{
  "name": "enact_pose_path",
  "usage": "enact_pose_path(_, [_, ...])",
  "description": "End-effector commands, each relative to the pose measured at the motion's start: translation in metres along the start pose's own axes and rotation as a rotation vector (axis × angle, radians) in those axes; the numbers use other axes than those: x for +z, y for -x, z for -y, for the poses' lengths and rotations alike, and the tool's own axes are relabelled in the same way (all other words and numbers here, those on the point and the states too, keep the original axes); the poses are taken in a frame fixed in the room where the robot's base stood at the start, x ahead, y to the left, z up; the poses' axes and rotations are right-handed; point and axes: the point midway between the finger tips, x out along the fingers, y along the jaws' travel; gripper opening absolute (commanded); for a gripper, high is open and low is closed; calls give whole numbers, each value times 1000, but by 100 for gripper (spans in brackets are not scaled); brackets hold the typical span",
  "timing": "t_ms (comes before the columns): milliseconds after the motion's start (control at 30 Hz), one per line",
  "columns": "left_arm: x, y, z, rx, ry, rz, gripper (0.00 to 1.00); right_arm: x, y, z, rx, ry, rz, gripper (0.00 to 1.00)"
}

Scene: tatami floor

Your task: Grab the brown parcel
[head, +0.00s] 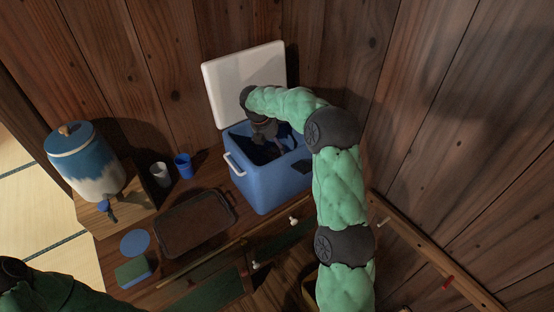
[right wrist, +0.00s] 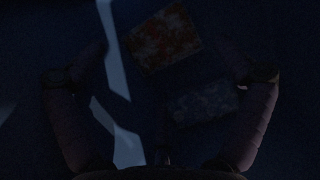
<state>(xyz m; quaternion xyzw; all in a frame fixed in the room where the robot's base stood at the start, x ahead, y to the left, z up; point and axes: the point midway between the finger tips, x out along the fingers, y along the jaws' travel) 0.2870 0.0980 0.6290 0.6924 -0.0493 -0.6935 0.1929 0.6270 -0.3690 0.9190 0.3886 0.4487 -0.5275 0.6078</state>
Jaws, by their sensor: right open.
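My right gripper (head: 272,145) reaches down into the open blue cooler box (head: 268,187). In the right wrist view its two fingers (right wrist: 160,95) are spread wide, with nothing held between them. Below them, in deep shade, lies a reddish-brown, mottled rectangular packet (right wrist: 165,38), tilted, toward the top of that view. It may be the brown parcel; the dark keeps me from being sure. A dim blue-grey packet (right wrist: 203,105) lies nearer the right finger. The head view does not show the packets clearly. My left gripper is not in view; only part of my left arm shows.
The cooler's white lid (head: 243,80) stands open against the wooden wall. Left of the cooler are a dark tray (head: 195,222), a blue cup (head: 183,166), a white cup (head: 160,174) and a blue-and-white dispenser (head: 88,165). The cooler's walls closely surround my right gripper.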

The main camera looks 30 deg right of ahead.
Motion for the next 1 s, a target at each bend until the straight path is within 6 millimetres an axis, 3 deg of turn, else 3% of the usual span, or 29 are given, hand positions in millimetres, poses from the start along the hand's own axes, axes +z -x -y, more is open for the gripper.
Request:
enact_pose_path(167, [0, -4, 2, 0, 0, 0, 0, 0, -12, 0, -1, -1, 0, 100])
enact_pose_path(500, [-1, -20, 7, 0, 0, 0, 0, -1, -56, 0, -1, -1, -1, 100])
enact_pose_path(733, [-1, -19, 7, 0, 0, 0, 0, 0, -57, 0, 1, -1, -1, 100])
enact_pose_path(767, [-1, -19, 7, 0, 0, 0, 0, 0, -56, 0, 1, -1, -1, 97])
enact_pose_path(1000, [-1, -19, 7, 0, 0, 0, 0, 0, -57, 0, 1, 0, -1, 33])
